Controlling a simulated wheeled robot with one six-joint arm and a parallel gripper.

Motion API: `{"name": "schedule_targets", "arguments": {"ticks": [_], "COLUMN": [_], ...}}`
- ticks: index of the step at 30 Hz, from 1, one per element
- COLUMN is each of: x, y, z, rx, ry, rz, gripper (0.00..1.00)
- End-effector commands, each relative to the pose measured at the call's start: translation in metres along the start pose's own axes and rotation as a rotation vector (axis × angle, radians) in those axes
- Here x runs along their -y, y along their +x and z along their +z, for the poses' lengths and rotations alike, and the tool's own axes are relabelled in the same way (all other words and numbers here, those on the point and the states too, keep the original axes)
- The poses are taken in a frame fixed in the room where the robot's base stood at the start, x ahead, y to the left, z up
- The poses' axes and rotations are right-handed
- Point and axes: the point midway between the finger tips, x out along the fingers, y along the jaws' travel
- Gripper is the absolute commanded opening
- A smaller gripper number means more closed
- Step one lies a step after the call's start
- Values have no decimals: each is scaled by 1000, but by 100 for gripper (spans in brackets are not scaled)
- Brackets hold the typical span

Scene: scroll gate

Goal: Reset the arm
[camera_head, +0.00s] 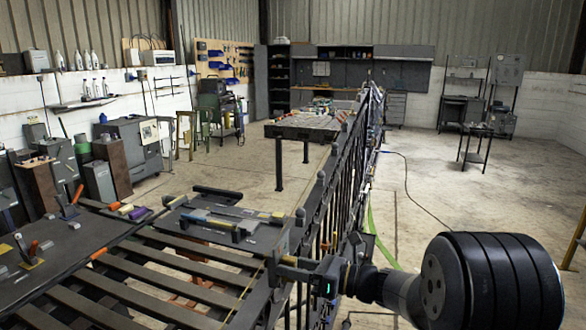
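My arm comes in from the lower right, and my gripper (288,264) points left at the near end of the dark metal scroll gate (335,190). The gate has vertical bars and ball-topped posts and runs away from me towards the back of the room. The fingertips overlap the near gate post in the picture; I cannot tell whether they touch it. The fingers are small and dark against the post, so whether they are open or shut on something is unclear. My wrist and arm hide the lower near part of the gate.
A slatted metal workbench (165,285) with tools and clamps fills the lower left, close to my gripper. A second table (300,128) stands further back beside the gate. A small dark table (476,140) stands at right. The concrete floor (440,200) right of the gate is mostly clear, with a cable.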

Motion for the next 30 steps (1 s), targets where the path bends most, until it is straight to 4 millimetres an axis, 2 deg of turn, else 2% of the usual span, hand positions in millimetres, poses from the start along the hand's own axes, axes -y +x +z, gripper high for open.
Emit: {"name": "schedule_targets", "arguments": {"ticks": [1,12,30], "x": [-1,2,3], "y": [0,0,-1], "z": [5,2,2], "rx": [0,1,-1], "ry": [45,317,360], "rz": [0,0,-3], "gripper": [40,40,40]}}
